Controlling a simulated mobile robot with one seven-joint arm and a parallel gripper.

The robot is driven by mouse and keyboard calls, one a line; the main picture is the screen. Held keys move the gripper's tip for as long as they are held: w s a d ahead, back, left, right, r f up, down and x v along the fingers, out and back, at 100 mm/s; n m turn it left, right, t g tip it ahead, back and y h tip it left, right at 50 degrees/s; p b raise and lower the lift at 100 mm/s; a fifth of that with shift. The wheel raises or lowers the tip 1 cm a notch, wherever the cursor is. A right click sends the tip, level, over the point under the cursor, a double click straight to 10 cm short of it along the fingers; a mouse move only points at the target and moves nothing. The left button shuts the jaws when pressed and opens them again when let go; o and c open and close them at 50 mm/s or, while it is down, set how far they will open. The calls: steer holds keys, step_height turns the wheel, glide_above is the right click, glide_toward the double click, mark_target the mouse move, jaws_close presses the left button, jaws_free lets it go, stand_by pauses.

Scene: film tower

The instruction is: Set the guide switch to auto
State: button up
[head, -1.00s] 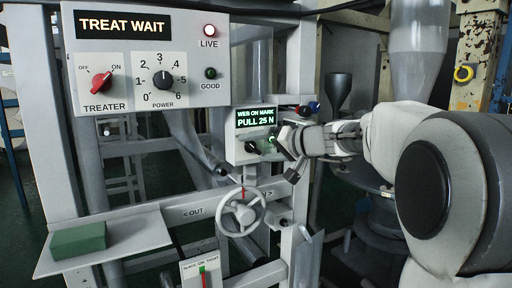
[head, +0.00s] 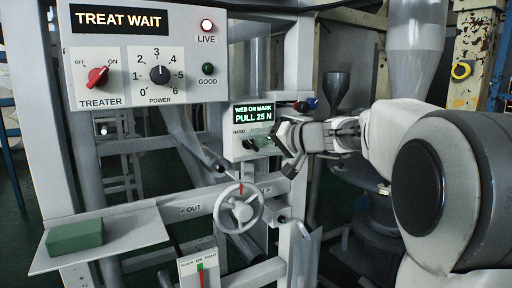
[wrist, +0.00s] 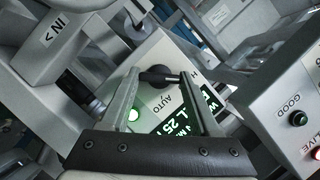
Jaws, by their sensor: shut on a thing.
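The guide switch is a black knob (wrist: 157,75) on a small grey panel (head: 235,150). In the wrist view it sits between the tips of my two fingers, with the AUTO label beside it and the H of HAND near its right end. My gripper (wrist: 157,77) is shut on the knob. I cannot make out a pointer mark to tell its setting. In the head view my gripper (head: 269,141) reaches in from the right and partly covers the panel, with the knob (head: 250,144) at its tips. The panel display (head: 254,113) reads WEB ON MARK, PULL 25 N.
The treater panel (head: 120,85), reading TREAT WAIT, stands to the upper left. A handwheel (head: 238,208) sits below. A green block (head: 75,236) lies on a shelf (head: 145,235) at lower left.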

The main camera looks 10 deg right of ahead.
steer(key=m+y+b, duration=0.1)
steer(key=b, duration=0.1)
steer(key=m+b, duration=0.2)
steer(key=shift+f+t+y+b, duration=0.3)
steer(key=shift+f+y, duration=0.1)
steer(key=m+y+b, duration=0.1)
steer(key=m+b, duration=0.3)
steer(key=shift+f+t, duration=0.1)
steer(key=shift+t, duration=0.3)
steer(key=m+t+b, duration=0.1)
steer(key=m+b, duration=0.1)
steer(key=m+y+b, duration=0.1)
steer(key=m+b, duration=0.1)
steer(key=shift+f+m+t, duration=0.1)
steer(key=shift+m+t, duration=0.2)
steer(key=shift+t, duration=0.1)
steer(key=shift+m+t+h+b, duration=0.15)
steer(key=shift+m+t+b, duration=0.5)
steer(key=shift+m, duration=0.6)
steer(key=shift+m+t+h+b, duration=0.15)
steer(key=shift+m+t+b, duration=0.45)
steer(key=shift+m, duration=0.65)
steer(key=o, duration=1.4)
steer(key=shift+c, duration=0.2)
